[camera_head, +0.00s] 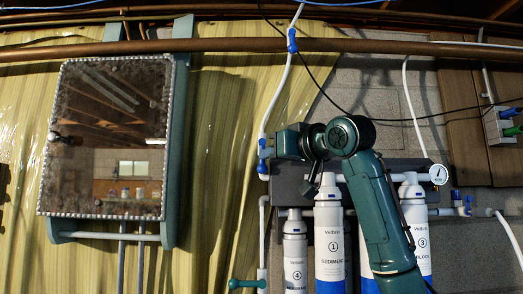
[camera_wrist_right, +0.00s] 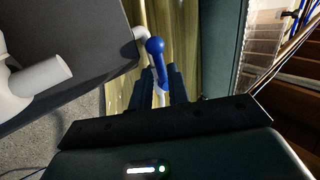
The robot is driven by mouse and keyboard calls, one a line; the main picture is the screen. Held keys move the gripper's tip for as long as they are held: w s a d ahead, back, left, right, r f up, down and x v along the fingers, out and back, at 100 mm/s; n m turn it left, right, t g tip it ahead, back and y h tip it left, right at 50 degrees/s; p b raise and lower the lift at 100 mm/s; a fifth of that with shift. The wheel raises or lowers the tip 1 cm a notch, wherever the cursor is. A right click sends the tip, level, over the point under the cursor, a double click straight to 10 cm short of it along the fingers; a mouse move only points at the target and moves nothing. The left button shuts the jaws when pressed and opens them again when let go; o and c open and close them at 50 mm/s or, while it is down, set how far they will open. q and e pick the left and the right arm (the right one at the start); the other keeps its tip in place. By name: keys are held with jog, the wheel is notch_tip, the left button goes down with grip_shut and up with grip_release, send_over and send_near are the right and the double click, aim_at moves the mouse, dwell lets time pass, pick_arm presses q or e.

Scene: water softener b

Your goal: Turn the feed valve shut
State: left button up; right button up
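A blue valve (camera_head: 264,151) sits on the white pipe left of the grey filter bracket; I take it for the feed valve. My right gripper (camera_head: 277,146) reaches it from the right, and its fingers largely hide behind its own body. In the right wrist view, the valve's blue handle (camera_wrist_right: 156,50) stands upright just beyond the dark fingers of my right gripper (camera_wrist_right: 161,88). A gap shows between the fingers, with the handle's lower end and white pipe in line with it. Contact cannot be told. My left gripper is not in view.
White filter canisters (camera_head: 329,240) hang under the grey bracket (camera_head: 286,187), behind my right arm. A round gauge (camera_head: 438,174) is at their right. A framed mirror-like panel (camera_head: 105,140) hangs at left. Copper pipes (camera_head: 230,45) and a black cable cross above.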

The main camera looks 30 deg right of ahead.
aim_at(262, 164)
jog(key=shift+w+p, duration=0.55)
jog(key=shift+w, duration=1.75)
grip_shut()
